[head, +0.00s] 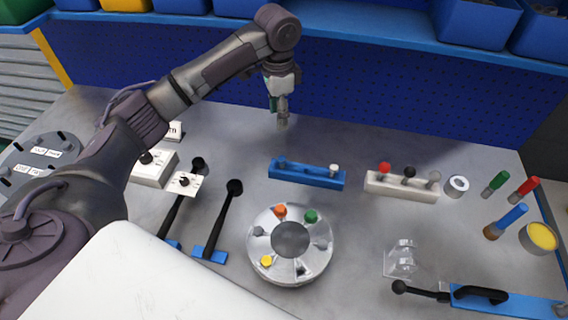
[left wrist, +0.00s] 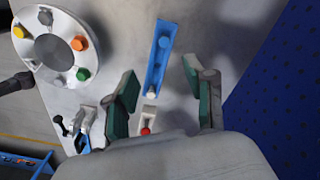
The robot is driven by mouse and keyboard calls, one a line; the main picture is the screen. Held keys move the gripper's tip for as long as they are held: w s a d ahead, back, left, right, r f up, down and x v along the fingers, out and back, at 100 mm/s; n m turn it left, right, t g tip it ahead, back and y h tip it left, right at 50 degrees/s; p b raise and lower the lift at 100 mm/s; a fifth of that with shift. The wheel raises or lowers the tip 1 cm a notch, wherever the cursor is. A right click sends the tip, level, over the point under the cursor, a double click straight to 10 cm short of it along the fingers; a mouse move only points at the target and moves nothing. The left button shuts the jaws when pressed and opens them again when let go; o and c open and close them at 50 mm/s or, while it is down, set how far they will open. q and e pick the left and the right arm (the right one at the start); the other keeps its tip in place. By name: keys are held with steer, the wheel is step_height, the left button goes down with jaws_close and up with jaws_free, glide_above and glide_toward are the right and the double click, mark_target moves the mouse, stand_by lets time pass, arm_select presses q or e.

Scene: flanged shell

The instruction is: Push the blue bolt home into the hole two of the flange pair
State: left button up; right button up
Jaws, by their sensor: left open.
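The round metal flange pair (head: 291,275) lies mid-bench and also shows in the left wrist view (left wrist: 54,62). Orange (head: 280,210), green (head: 311,215) and yellow (head: 266,261) bolt heads sit on its rim, with grey ones and dark openings. I cannot tell which hole is number two. My left gripper (head: 282,124) is open and empty, above the bench behind the rack.
A white rack (head: 402,190) with red, black and grey knobs stands right of the blue rack. Green, red and blue-handled pieces (head: 512,216) stand at the right beside a yellow-topped cup (head: 541,238). Black levers (head: 231,205) rise left of the flange. A blue pegboard (head: 380,90) closes the back.

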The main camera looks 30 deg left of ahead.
arm_select(q)
step_height(320, 180, down, 4)
steer(key=b, duration=0.4)
steer(key=p, duration=0.1)
glide_above(280, 158)
steer(key=f, duration=0.8)
steer(key=shift+s+d+f, duration=0.15)
steer(key=shift+s+f, duration=0.05)
steer(key=shift+s, duration=0.2)
steer(key=shift+w+f+p, duration=0.2)
steer(key=shift+f+p, duration=0.2)
steer(key=shift+f, duration=1.1)
steer(key=shift+w+f+p, duration=0.2)
steer(key=shift+f+p, duration=0.2)
steer(key=shift+f, duration=1.05)
jaws_close()
arm_select(e)
steer(key=shift+s+d+f, duration=0.1)
steer(key=shift+s+f, duration=0.2)
steer(key=shift+f, duration=0.35)
steer(key=shift+s+d+f, duration=0.1)
steer(key=shift+s+f, duration=0.15)
steer(key=shift+f, duration=0.35)
